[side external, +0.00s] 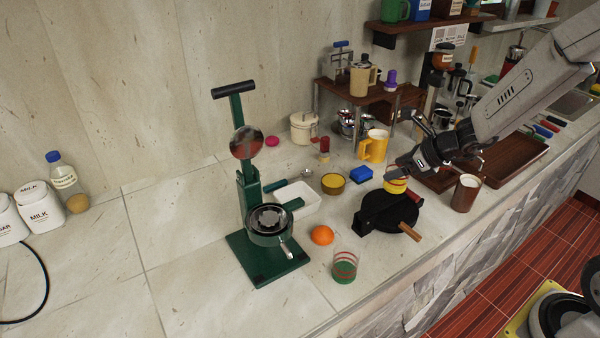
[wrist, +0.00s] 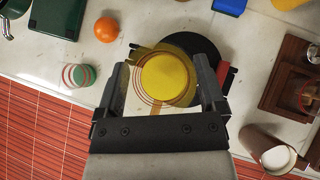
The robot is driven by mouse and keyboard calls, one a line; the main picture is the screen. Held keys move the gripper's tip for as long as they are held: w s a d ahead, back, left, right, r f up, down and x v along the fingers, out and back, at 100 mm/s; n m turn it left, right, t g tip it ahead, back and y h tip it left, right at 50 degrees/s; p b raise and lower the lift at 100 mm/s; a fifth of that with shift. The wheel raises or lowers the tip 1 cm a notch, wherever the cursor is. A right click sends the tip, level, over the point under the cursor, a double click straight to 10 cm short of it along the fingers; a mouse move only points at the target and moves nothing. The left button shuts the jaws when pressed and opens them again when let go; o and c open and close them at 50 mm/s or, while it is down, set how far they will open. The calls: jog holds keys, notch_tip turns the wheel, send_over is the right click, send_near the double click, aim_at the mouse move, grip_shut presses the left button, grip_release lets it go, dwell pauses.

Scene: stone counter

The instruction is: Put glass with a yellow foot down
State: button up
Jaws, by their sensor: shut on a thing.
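The glass with a yellow foot (side external: 396,186) is in my gripper, held over or beside the black round appliance (side external: 382,209). It is clear with red rings, and its yellow foot (wrist: 168,80) shows between the two fingers in the wrist view. My gripper (side external: 400,170) is shut on it, with one finger at each side of the glass (wrist: 163,76). In the side view the gripper hides its upper part. I cannot tell the exact gap between the glass and the appliance below.
A similar glass with a green foot (side external: 344,267) stands near the counter's front edge. An orange (side external: 322,235), a green press (side external: 268,240), a blue block (side external: 361,174) and a brown cup (side external: 466,193) stand around. The counter between the orange and the green-footed glass is partly clear.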

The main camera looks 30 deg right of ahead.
jog(key=shift+s+r, duration=0.25)
jog(key=shift+s, duration=0.25)
jog(key=shift+a, duration=0.2)
jog(key=s+a+f+n+g+y, duration=0.2)
jog(key=s+a+n, duration=0.15)
jog(key=a, duration=0.75)
jog(key=s+a+f+n+g+y, duration=0.25)
jog(key=a+n, duration=0.25)
jog(key=a, duration=0.7)
jog(key=s+a+f+n+g, duration=0.2)
jog(key=s+a+f, duration=0.1)
jog(key=s, duration=0.4)
jog(key=s+a+f+n+g+y, duration=0.1)
jog(key=s+a+f+n+g, duration=0.1)
jog(key=s, duration=0.5)
notch_tip(320, 180, down, 3)
jog(key=shift+s+a+r+n, duration=0.15)
jog(key=shift+a+n, duration=0.3)
jog(key=shift+a, duration=0.15)
